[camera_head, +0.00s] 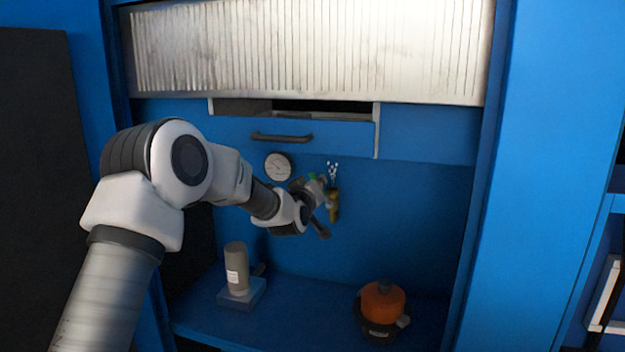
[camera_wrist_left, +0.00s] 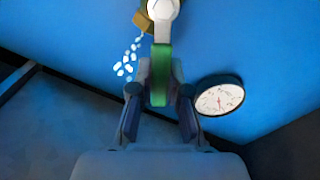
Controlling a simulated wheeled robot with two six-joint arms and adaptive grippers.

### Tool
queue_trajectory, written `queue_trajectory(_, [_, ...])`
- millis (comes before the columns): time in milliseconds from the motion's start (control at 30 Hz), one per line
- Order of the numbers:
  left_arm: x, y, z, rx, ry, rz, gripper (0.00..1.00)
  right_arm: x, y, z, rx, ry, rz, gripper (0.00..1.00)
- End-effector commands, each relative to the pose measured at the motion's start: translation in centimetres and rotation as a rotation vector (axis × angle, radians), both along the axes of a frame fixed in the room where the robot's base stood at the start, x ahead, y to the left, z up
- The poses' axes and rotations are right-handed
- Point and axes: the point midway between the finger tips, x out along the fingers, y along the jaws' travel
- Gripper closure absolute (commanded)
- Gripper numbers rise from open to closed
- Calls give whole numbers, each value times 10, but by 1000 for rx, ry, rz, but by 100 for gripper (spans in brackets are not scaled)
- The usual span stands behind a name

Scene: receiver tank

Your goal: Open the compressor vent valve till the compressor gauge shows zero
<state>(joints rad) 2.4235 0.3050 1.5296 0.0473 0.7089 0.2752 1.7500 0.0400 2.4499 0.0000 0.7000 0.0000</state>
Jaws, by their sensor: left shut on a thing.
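The compressor vent valve has a brass body (camera_head: 333,207) on the blue back wall, and the body also shows at the top of the left wrist view (camera_wrist_left: 144,22). Its green lever handle (camera_wrist_left: 160,72) sits between the fingers of my left gripper (camera_wrist_left: 158,88), which is shut on it. In the head view my left gripper (camera_head: 318,190) is at the valve and hides part of it. White specks (camera_head: 332,172) hang in the air beside the valve. The round white gauge (camera_head: 278,166) is left of the valve; its reading is too small to tell in either view (camera_wrist_left: 220,98).
A grey cylinder on a block (camera_head: 237,272) and an orange-topped, dark-based object (camera_head: 383,302) stand on the blue shelf below. A drawer (camera_head: 340,135) with a dark handle is above the gauge. Blue cabinet sides bound the recess.

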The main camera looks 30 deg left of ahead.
Motion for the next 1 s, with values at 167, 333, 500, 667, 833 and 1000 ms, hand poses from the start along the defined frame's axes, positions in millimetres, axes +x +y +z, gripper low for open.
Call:
queue_trajectory(167, [1,-5,2,84,24,-1,100,0,0,10,0,0,0,60])
queue_trajectory(333, [2,-8,3,128,35,-1,100,0,0,13,0,0,0,60])
queue_trajectory(500, [2,-8,2,143,38,-1,100,0,0,13,0,0,0,60])
queue_trajectory(667, [2,-8,2,144,38,-1,100,0,0,13,0,0,0,60])
queue_trajectory(833, [2,-8,2,143,38,-1,80,0,0,13,0,0,0,60])
queue_trajectory(1000, [2,-8,2,142,37,-1,57,0,0,13,0,0,0,60])
